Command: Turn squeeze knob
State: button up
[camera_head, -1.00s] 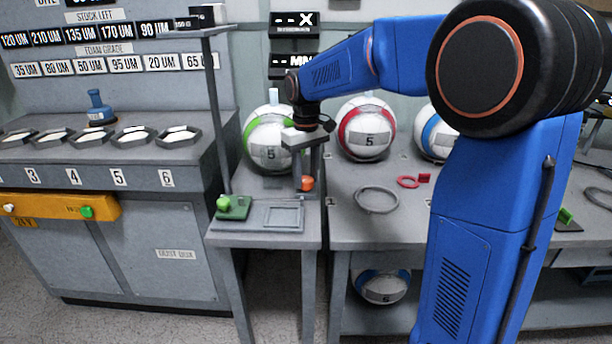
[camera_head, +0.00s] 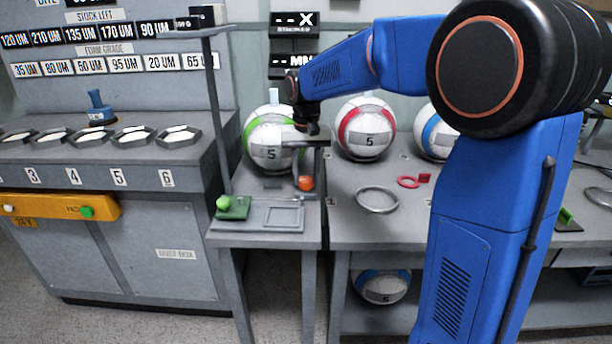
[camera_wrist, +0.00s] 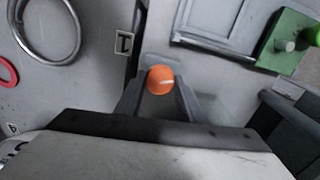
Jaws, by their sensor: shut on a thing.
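The orange knob (camera_head: 305,183), which I take to be the squeeze knob, stands on the small grey stand's top between the gripper fingers. In the wrist view the round orange knob (camera_wrist: 160,80) shows a pale line across its top. My gripper (camera_head: 306,170) points down over it and is shut on it. In the wrist view the gripper's two grey fingers (camera_wrist: 160,92) lie on either side of the knob. The exact contact faces are hidden.
A green block with a green button (camera_head: 223,202) and a square recessed plate (camera_head: 284,216) sit on the same stand. A thin post (camera_head: 216,110) rises at its left. Several balls, a metal ring (camera_head: 377,200) and a red ring (camera_head: 408,181) are on the bench.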

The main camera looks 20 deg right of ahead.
aim_at(307, 180)
dwell(0.3)
jog(key=o, duration=1.1)
jog(key=shift+c, duration=0.2)
notch_tip(307, 180, up, 18)
jog(key=shift+f, duration=0.25)
jog(key=shift+s, duration=0.1)
jog(key=s+d+f+n+t, duration=0.1)
jog(key=s+d+f, duration=0.1)
jog(key=s+f, duration=0.4)
jog(key=s+d+f+t, duration=0.2)
jog(key=s+f, duration=0.5)
jog(key=s, duration=0.9)
jog(key=s+d+f+n+t, duration=0.1)
jog(key=s+d+f, duration=0.2)
jog(key=s+f, duration=0.4)
jog(key=s, duration=0.4)
jog(key=shift+s+f+n+t, duration=0.2)
jog(key=shift+n+t, duration=0.1)
jog(key=shift+t, duration=0.1)
